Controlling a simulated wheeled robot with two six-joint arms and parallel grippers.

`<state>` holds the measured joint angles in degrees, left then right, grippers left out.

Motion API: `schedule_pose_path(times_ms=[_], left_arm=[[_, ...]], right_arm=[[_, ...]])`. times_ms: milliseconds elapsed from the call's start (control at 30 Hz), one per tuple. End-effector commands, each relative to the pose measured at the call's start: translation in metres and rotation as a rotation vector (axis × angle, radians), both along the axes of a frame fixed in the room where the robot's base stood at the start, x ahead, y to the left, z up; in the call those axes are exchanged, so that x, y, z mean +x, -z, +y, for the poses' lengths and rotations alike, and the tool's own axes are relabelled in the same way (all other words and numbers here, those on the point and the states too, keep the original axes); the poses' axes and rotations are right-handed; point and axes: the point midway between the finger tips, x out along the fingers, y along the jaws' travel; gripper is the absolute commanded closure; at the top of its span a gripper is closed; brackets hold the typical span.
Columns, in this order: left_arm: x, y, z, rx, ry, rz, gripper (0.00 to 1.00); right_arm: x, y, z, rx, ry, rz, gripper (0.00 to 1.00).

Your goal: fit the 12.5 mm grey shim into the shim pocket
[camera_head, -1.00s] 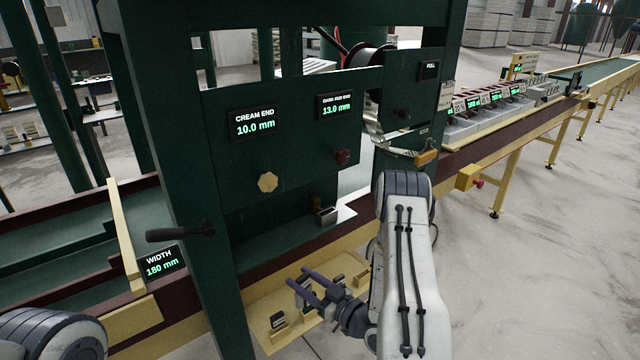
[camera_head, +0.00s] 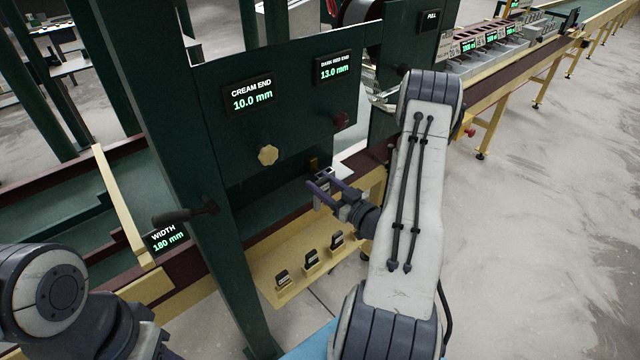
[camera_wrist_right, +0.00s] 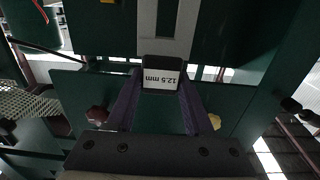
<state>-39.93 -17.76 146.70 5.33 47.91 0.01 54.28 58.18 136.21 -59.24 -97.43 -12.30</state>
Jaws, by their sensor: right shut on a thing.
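My right gripper (camera_head: 322,188) is shut on the 12.5 mm shim. In the right wrist view the shim (camera_wrist_right: 161,77) is a dark piece with a white label that reads 12.5 mm upside down, between the purple fingertips of the right gripper (camera_wrist_right: 160,92). Just beyond it is a light grey part with a dark slot (camera_wrist_right: 168,18), which looks like the shim pocket; I cannot tell whether they touch. In the head view the fingers are at the green machine's lower opening and hide the shim's seat. My left arm shows at the lower left; its gripper is out of frame.
A cream tray (camera_head: 262,268) below the opening holds three dark labelled shims in a row. The green machine panel (camera_head: 225,130) carries displays, a cream knob (camera_head: 267,156) and a dark red knob (camera_head: 341,120). A handle (camera_head: 180,215) sticks out at the left.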

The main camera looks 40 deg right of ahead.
Motion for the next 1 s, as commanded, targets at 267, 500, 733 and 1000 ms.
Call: schedule_pose_path(times_ms=[267, 500, 733, 1000], left_arm=[[0.000, 0.000, 0.000, 0.000, 0.000, 0.000, 0.57], [0.000, 0.003, 0.000, 0.000, -0.001, 0.000, 0.57], [0.000, 0.006, 0.000, -0.001, -0.001, -0.001, 0.57], [0.000, 0.011, 0.000, 0.000, -0.002, 0.000, 0.57]], right_arm=[[0.018, -0.001, -0.012, -0.003, -0.005, -0.002, 1.00], [0.033, 0.000, -0.023, -0.004, -0.006, -0.002, 1.00], [0.047, 0.000, -0.035, -0.004, -0.007, -0.002, 1.00], [0.064, 0.000, -0.049, -0.004, -0.005, -0.002, 1.00]])
